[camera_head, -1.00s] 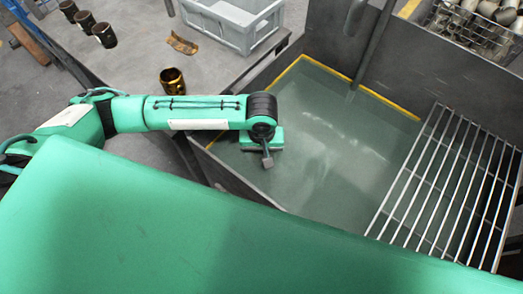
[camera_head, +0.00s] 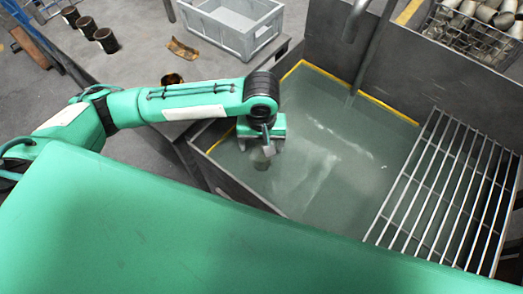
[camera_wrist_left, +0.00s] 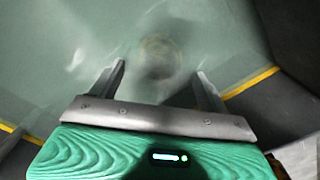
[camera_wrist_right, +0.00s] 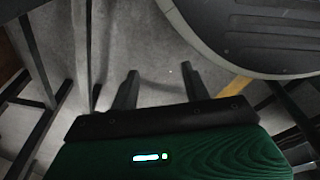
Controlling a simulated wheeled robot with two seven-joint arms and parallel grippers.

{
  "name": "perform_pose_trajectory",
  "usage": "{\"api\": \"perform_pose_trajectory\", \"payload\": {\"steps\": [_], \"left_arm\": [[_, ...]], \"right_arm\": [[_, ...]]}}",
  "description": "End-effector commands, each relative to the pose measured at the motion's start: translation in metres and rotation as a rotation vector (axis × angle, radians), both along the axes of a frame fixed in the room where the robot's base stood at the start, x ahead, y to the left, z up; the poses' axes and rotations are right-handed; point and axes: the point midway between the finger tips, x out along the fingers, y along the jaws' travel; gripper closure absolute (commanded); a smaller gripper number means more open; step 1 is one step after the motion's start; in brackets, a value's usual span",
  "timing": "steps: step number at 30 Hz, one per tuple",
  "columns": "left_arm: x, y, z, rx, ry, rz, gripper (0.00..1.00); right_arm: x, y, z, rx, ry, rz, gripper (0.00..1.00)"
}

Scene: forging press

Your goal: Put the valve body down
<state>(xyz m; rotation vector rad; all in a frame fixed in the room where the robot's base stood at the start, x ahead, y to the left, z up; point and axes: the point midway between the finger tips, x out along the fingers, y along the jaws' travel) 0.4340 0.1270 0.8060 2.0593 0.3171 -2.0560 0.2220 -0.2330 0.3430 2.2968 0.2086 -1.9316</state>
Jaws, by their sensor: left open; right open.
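My left gripper (camera_head: 267,148) hangs over the left part of the liquid-filled tank (camera_head: 335,160). Its fingers are apart in the left wrist view (camera_wrist_left: 160,70), with nothing held between them. A blurred round shape, apparently the valve body (camera_wrist_left: 160,55), shows in the murky liquid beyond the fingertips. In the head view it is a faint dull form (camera_head: 261,161) just below the gripper. Its exact depth and what it rests on cannot be told. My right gripper (camera_wrist_right: 160,70) is open and empty above the grey floor; the head view does not show it.
A metal rack (camera_head: 440,190) covers the tank's right side. A wire basket of metal parts (camera_head: 475,22) stands behind. A brown cylinder (camera_head: 172,79) there is partly hidden by my arm.

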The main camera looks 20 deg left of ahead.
Motion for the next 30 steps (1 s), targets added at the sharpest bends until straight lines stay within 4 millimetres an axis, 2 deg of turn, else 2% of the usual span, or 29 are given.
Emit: {"api": "perform_pose_trajectory", "payload": {"steps": [1,3,9,26,30], "left_arm": [[0.000,-0.001,0.012,-0.003,-0.002,-0.001,0.22],[0.000,-0.001,0.023,-0.003,-0.002,-0.001,0.22],[0.000,0.000,0.040,-0.001,0.000,0.000,0.22],[0.000,0.000,0.042,0.000,0.001,0.000,0.22],[0.000,0.000,0.052,-0.001,0.000,0.000,0.22]], "right_arm": [[-0.005,-0.001,-0.002,-0.001,0.006,0.001,0.53],[-0.010,-0.002,-0.006,-0.002,0.007,0.002,0.53],[-0.016,-0.004,-0.012,-0.004,0.010,0.004,0.53],[-0.010,-0.003,-0.011,-0.003,0.002,0.004,0.53],[-0.017,-0.004,-0.009,-0.003,0.010,0.002,0.53]]}}
